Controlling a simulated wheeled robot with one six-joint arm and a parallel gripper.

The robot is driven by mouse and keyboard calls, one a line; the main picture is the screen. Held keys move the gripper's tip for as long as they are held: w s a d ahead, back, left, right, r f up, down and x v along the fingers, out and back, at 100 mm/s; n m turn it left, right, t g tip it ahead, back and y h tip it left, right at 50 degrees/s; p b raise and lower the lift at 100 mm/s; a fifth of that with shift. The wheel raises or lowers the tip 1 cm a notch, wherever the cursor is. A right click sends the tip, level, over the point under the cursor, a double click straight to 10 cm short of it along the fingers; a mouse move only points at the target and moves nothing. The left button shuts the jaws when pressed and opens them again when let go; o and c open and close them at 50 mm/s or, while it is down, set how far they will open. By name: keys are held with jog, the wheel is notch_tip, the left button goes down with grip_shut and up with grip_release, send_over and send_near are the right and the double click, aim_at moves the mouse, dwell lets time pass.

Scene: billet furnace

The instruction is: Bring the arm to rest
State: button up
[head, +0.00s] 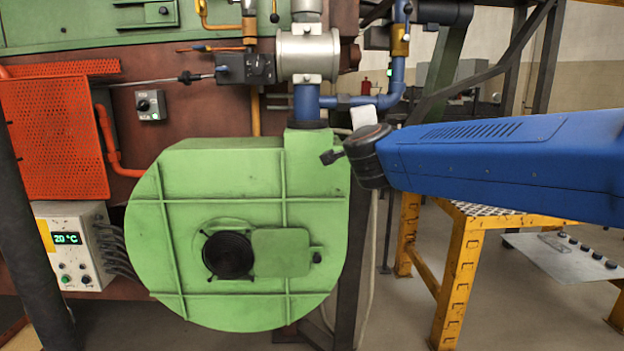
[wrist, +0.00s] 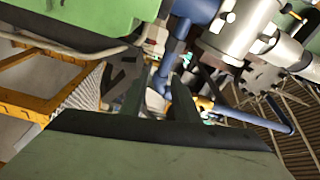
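My blue arm reaches in from the right of the head view. Its dark wrist and my gripper (head: 331,157) are in front of the right edge of the green blower housing (head: 200,190), beside its upright outlet. In the head view the gripper is small and seen end-on, so its fingers are hard to make out. In the wrist view my gripper (wrist: 159,92) shows two dark fingers standing apart. Nothing is held between them; blue pipework shows through the gap.
A grey metal valve body (head: 308,55) and blue pipe (head: 380,100) are above the blower. A control box (head: 72,245) reading 20 °C and an orange perforated guard (head: 55,135) are at left. A yellow steel frame (head: 458,280) stands below my arm. Open floor shows between blower and frame.

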jog(key=s+d+f+n+g+y, duration=0.3)
jog(key=s+f+n+g+y, duration=0.35)
jog(key=s+f+n, duration=1)
jog(key=s+d+f+g+h, duration=0.2)
jog(key=s+d+f, duration=0.3)
jog(key=s+f, duration=0.5)
jog(key=s+d+f+g+h, duration=0.2)
jog(key=s+d+f+g, duration=0.3)
jog(key=s+f, duration=0.5)
jog(key=shift+s+d, duration=0.3)
jog(key=shift+s, duration=0.55)
jog(key=shift+n, duration=0.25)
